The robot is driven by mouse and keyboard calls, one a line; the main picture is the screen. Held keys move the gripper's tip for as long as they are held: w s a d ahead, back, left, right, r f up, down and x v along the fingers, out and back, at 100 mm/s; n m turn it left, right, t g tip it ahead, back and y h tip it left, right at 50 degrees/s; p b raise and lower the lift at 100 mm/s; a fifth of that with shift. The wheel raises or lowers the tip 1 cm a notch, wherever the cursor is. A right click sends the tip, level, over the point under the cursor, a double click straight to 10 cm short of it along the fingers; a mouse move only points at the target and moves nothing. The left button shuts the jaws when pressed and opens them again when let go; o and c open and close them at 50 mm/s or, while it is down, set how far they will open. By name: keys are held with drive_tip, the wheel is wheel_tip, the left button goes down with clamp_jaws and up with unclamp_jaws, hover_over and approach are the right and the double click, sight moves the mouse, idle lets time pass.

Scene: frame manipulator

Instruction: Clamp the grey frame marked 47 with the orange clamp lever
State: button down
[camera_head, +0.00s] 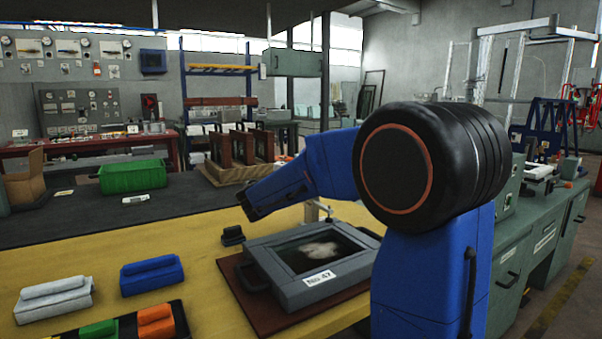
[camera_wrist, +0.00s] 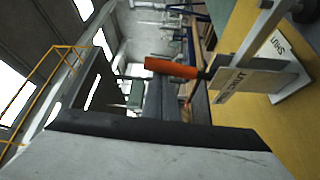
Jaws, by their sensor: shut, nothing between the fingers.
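The grey frame (camera_head: 282,297) with the label "No. 47" lies flat on a dark red-brown board on the yellow table. It holds a dark pane with a pale cloudy patch. The orange clamp lever (camera_wrist: 170,68) shows in the wrist view, on a clamp beside a plate with writing. In the head view only a pale post shows behind the frame, and the orange lever cannot be made out. My gripper (camera_head: 250,207) is shut and empty, above and left of the frame's far edge, apart from it. My arm covers the frame's right side.
A small black block (camera_head: 232,236) sits behind the frame's left corner. A blue block (camera_head: 151,275), a grey block (camera_head: 54,299) and a tray with green and orange blocks lie left. A green crate (camera_head: 132,177) stands farther back. Yellow tabletop between them is clear.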

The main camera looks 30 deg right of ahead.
drive_tip(key=shift+s+f, duration=0.1)
drive_tip(key=shift+s, duration=0.4)
drive_tip(key=shift+s+d+f, duration=0.1)
idle(0.3)
drive_tip(key=w+a+r, duration=0.1)
drive_tip(key=w, duration=0.3)
drive_tip(key=v, duration=1)
drive_tip(key=shift+f, duration=0.35)
drive_tip(key=shift+w, duration=0.1)
